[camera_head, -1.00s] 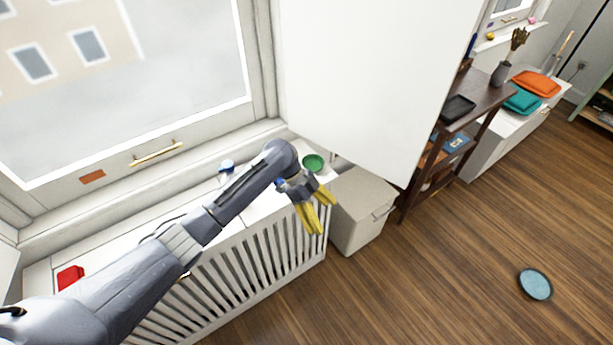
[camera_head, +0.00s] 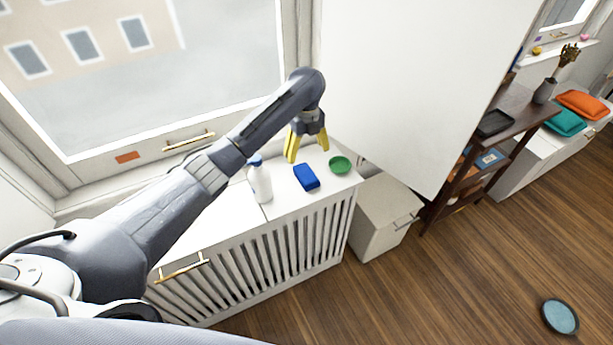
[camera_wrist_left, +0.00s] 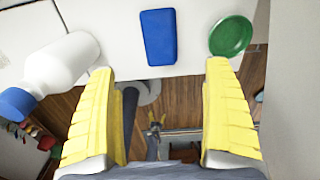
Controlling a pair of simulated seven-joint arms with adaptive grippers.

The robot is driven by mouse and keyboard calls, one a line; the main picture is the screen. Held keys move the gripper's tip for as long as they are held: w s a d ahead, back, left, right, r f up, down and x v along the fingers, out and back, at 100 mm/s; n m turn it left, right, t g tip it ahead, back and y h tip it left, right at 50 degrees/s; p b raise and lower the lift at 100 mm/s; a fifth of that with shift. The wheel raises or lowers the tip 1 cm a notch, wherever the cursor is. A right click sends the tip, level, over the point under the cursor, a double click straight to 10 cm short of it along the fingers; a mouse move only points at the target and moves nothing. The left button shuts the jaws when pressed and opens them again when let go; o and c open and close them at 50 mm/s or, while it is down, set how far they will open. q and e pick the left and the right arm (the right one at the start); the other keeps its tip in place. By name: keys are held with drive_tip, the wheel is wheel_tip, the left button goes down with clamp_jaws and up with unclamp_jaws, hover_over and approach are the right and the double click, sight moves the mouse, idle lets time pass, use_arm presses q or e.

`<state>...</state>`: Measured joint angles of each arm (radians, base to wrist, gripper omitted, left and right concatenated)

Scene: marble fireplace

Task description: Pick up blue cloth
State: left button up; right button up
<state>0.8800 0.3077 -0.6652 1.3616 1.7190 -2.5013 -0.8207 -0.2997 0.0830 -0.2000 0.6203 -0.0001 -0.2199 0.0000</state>
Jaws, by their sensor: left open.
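The blue cloth (camera_head: 306,177) is a small folded block lying on the white radiator cover under the window. In the left wrist view the cloth (camera_wrist_left: 158,37) shows at the top middle, ahead of and between the yellow fingers. My left gripper (camera_head: 308,152) is open and empty, pointing down above the cover, a little above and behind the cloth in the picture. It also shows in the left wrist view (camera_wrist_left: 160,112) with its fingers wide apart. The cloth is apart from the fingers. My right gripper is not in view.
A white bottle with a blue cap (camera_head: 260,180) stands left of the cloth. A green bowl (camera_head: 340,164) sits to its right. A white panel (camera_head: 400,80) rises close by on the right. A white bin (camera_head: 383,215) stands beside the radiator cover (camera_head: 225,215).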

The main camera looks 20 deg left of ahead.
sight(306, 172)
use_arm(q)
wheel_tip(306, 172, down, 6)
drive_tip(key=shift+f, duration=0.25)
drive_tip(key=shift+w+a+f, duration=0.15)
drive_tip(key=shift+f, duration=1.2)
drive_tip(key=shift+w+a+f, duration=0.1)
drive_tip(key=shift+w+f, duration=0.05)
drive_tip(key=shift+f, duration=1.2)
drive_tip(key=c, duration=1.2)
drive_tip(key=shift+r, duration=0.1)
wheel_tip(306, 172, up, 20)
